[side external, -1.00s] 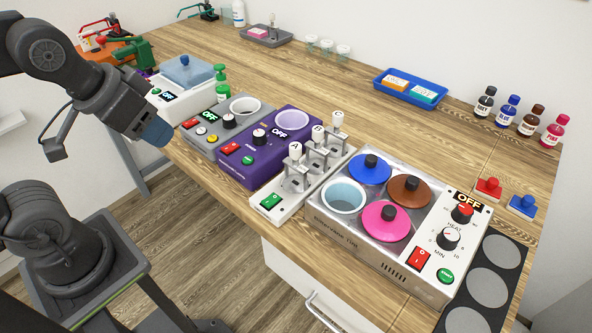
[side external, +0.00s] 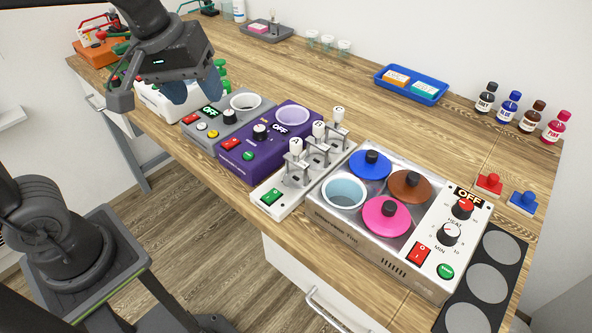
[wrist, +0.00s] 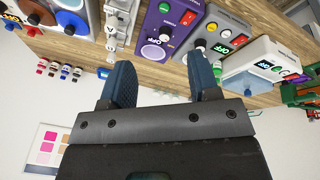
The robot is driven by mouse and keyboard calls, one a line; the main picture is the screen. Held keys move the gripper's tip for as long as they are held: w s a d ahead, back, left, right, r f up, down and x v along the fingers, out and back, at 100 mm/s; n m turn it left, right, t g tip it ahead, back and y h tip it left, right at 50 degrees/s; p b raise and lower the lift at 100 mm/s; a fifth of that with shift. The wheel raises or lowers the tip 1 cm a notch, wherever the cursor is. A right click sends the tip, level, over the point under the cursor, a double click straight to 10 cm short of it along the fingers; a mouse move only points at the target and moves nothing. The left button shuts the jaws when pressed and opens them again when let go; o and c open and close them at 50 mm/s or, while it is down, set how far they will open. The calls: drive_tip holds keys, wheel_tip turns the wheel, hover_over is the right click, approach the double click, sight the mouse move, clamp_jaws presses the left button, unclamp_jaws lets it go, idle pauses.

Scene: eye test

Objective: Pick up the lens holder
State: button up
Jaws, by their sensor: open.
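My gripper (side external: 195,90) is open and empty, above the white box unit at the left part of the bench. Its two blue fingers stand apart in the wrist view (wrist: 163,70), with nothing between them. I cannot tell for sure which thing is the lens holder. A small upright piece (side external: 273,17) stands on a grey tray (side external: 252,32) at the back, far from my gripper. My wrist hides part of the bench's left end.
Below and right of my gripper stand a white unit (side external: 160,104), a grey unit (side external: 207,142), a purple unit (side external: 243,171), a lever rack (side external: 265,199) and a metal tint bath (side external: 350,238). A blue tray (side external: 433,98) and several bottles (side external: 508,108) stand behind.

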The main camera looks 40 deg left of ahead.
drive_tip(key=w+d+n+g, duration=0.2)
drive_tip(key=w+d+n, duration=0.15)
drive_tip(key=w, duration=0.25)
drive_tip(key=n+g, duration=0.2)
drive_tip(key=n, duration=0.6)
hover_over(296, 153)
drive_tip(key=a, duration=0.1)
drive_tip(key=f, duration=0.4)
drive_tip(key=shift+w+f, duration=0.2)
drive_tip(key=shift+w, duration=0.2)
wheel_tip(296, 153, down, 13)
drive_tip(key=shift+d+f, duration=0.1)
clamp_jaws()
